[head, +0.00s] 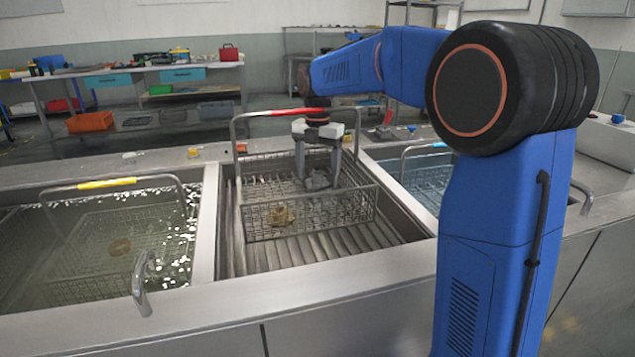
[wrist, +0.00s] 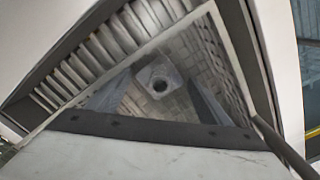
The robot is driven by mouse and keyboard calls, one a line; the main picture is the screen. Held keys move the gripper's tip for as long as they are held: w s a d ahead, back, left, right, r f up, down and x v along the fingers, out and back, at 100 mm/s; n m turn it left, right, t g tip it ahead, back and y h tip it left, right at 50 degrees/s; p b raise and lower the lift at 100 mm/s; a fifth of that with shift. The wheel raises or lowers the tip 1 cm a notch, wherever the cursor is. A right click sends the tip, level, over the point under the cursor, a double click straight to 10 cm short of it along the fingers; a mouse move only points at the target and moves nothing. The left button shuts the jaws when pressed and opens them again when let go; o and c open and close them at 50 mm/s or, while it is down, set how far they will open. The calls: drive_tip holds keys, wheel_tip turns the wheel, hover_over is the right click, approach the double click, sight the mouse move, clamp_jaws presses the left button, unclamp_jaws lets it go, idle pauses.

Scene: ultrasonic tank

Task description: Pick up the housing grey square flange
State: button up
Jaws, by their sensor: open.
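The grey square flange housing (head: 318,183) lies in the wire basket (head: 262,217) in the middle tank. In the wrist view the fingers of my gripper (wrist: 158,88) flank the housing with a gap on both sides. I cannot tell how far the fingertips are above the basket floor.
A tan part (head: 282,216) lies nearer the front of the same basket. A left tank holds liquid and a yellow-handled basket (head: 107,184).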

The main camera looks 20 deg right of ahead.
drive_tip(key=shift+f, duration=0.15)
drive_tip(key=c, duration=0.9)
